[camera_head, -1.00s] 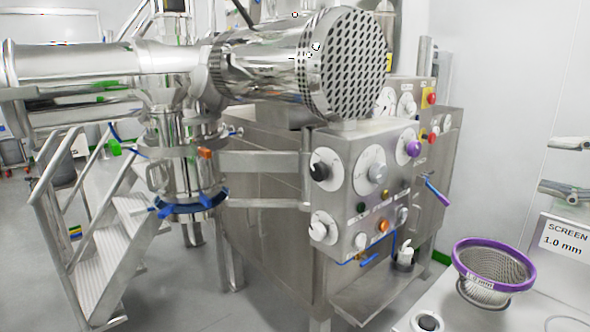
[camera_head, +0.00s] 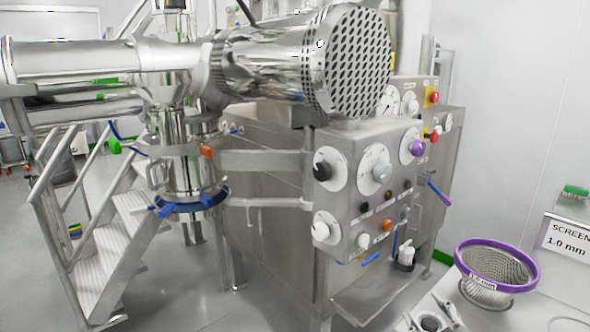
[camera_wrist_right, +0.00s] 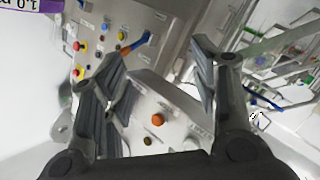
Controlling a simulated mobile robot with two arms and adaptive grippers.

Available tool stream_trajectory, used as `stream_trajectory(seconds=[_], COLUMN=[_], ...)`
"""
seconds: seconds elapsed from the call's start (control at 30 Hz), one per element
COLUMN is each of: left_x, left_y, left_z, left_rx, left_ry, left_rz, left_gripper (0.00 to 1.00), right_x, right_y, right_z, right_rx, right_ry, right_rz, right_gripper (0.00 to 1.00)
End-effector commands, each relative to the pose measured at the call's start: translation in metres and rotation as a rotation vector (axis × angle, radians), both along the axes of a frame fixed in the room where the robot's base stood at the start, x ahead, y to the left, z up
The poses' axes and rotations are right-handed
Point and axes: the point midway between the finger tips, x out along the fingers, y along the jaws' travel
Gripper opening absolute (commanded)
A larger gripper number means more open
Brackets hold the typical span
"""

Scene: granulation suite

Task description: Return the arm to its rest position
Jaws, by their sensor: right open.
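My right gripper (camera_head: 429,314) shows at the bottom edge of the head view, right of centre. The right arm itself is hidden below the head view. My left gripper is in neither view.

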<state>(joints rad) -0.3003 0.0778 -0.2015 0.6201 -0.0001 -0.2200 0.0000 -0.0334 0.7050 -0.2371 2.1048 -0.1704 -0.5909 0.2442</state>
Motion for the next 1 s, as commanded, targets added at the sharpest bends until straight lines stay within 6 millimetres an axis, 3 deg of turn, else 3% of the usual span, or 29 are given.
stream_trajectory(seconds=[0.03, 0.1, 0.2, 0.3, 0.5, 0.7, 1.0], left_x=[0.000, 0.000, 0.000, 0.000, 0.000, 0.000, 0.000], left_y=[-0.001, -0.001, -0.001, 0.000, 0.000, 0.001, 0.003], left_z=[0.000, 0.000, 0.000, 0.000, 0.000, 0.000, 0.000], left_rx=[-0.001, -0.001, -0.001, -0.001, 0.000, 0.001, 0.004], left_ry=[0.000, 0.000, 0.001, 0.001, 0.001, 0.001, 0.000], left_rz=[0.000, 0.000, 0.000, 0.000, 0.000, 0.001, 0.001], left_gripper=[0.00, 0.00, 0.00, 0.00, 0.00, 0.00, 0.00], right_x=[-0.023, -0.055, -0.107, -0.155, -0.235, -0.303, -0.287], right_y=[0.008, 0.015, 0.026, 0.037, 0.056, 0.074, 0.075], right_z=[-0.030, -0.067, -0.111, -0.140, -0.171, -0.183, -0.255], right_rx=[0.055, 0.108, 0.170, 0.216, 0.276, 0.326, 0.309], right_ry=[0.099, 0.243, 0.447, 0.620, 0.887, 1.106, 1.133], right_rz=[-0.050, -0.120, -0.201, -0.257, -0.321, -0.354, -0.356], right_gripper=[0.55, 0.55, 0.55, 0.55, 0.55, 0.55, 0.55])
